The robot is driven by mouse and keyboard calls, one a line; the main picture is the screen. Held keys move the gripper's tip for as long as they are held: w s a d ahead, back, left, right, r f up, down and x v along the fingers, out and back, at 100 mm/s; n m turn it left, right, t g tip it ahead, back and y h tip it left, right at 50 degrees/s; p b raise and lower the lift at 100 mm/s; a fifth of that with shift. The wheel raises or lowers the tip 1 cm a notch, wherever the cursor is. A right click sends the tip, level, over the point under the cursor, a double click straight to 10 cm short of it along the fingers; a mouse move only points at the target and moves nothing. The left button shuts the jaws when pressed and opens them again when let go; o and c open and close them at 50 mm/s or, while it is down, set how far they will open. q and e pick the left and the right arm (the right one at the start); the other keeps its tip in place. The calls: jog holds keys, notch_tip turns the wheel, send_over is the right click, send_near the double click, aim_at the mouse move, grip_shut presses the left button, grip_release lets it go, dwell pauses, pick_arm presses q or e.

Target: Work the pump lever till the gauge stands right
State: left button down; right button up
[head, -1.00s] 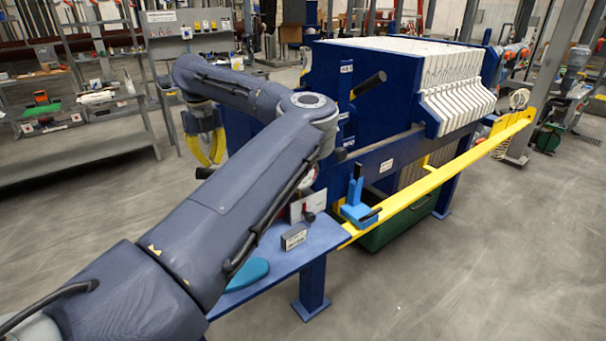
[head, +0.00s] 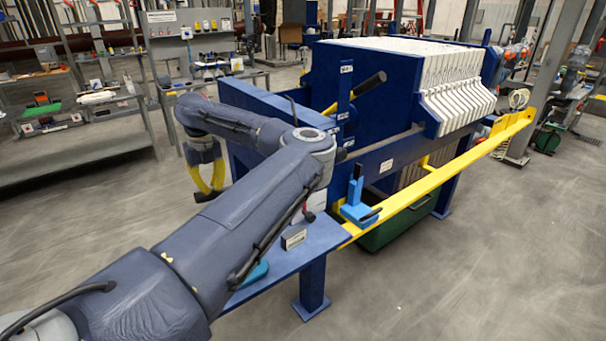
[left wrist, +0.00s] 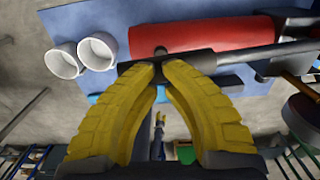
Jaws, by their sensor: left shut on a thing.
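My left gripper (head: 205,194) has yellow ribbed fingers and hangs at the left of the blue filter press (head: 360,88). In the left wrist view its fingertips (left wrist: 158,62) are closed on a dark bar, the pump lever (left wrist: 240,54). The lever runs sideways in front of a red cylinder (left wrist: 215,33). In the head view most of the lever and the pump are hidden behind my left arm. No gauge face can be read; a dark round body with a reddish rim (left wrist: 304,118) at the wrist view's right edge may be the gauge. My right gripper is not seen.
Two white cups (left wrist: 82,56) stand on the blue bench beside the red cylinder. A blue clamp-like fixture (head: 357,208), a small labelled block (head: 293,238) and a yellow rail (head: 440,180) lie to the right of my arm. Shelves (head: 80,140) stand at left; open floor lies between.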

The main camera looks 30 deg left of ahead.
aim_at(211, 195)
pick_arm(q)
notch_tip(211, 195, down, 3)
jog(key=shift+s, duration=0.15)
notch_tip(211, 195, up, 12)
jog(key=w, duration=0.1)
jog(key=shift+w+d+f, duration=0.15)
jog(key=shift+w+d, duration=0.15)
jog(key=f, duration=0.4)
jog(key=s+f, duration=0.1)
jog(key=f, duration=0.6)
jog(key=shift+s+a+f, duration=0.3)
jog(key=shift+a+f, duration=0.05)
jog(key=shift+f, duration=0.05)
notch_tip(211, 195, up, 12)
jog(key=w, duration=0.1)
jog(key=shift+w+d, duration=0.35)
jog(key=shift+f, duration=0.1)
